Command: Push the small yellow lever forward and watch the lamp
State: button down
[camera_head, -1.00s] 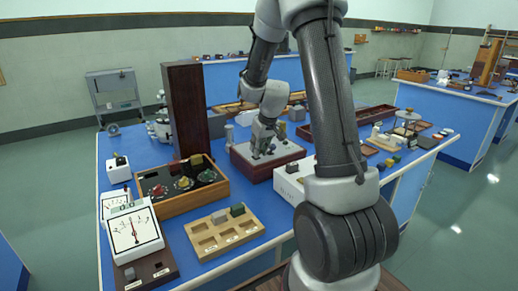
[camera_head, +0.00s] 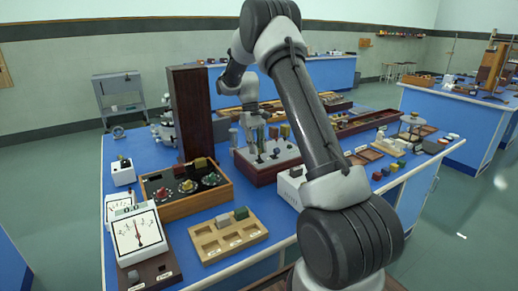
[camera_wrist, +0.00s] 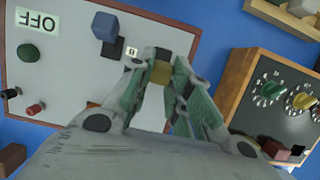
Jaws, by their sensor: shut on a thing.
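In the wrist view, my gripper (camera_wrist: 165,65) is shut on a small yellow block-like lever tip (camera_wrist: 160,72) above a pale grey panel (camera_wrist: 70,90). A blue-grey knob (camera_wrist: 105,27) stands beside it, near a small label. An "OFF" plate (camera_wrist: 36,20) and a round green piece (camera_wrist: 28,52), perhaps the lamp, sit farther left on the panel; I cannot tell whether it is lit. In the head view, my gripper (camera_head: 258,138) reaches down at the dark-red switch box (camera_head: 262,172) with its pale top. The yellow lever cannot be made out there.
A wooden box with dials (camera_head: 165,207) and a tall dark upright (camera_head: 190,115) stand left of the switch box. A wooden tray (camera_head: 215,249) and a meter (camera_head: 138,235) are nearer. A white box (camera_head: 292,187) stands close on the right.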

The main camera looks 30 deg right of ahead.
jog(key=shift+w+f+g, duration=0.2)
jog(key=shift+w+g, duration=0.25)
jog(key=shift+g, duration=0.35)
jog(key=c, duration=1.3)
grip_release()
jog(key=shift+w+r, duration=0.1)
jog(key=v, duration=1.1)
jog(key=shift+w+r, duration=0.2)
jog(key=shift+r, duration=0.1)
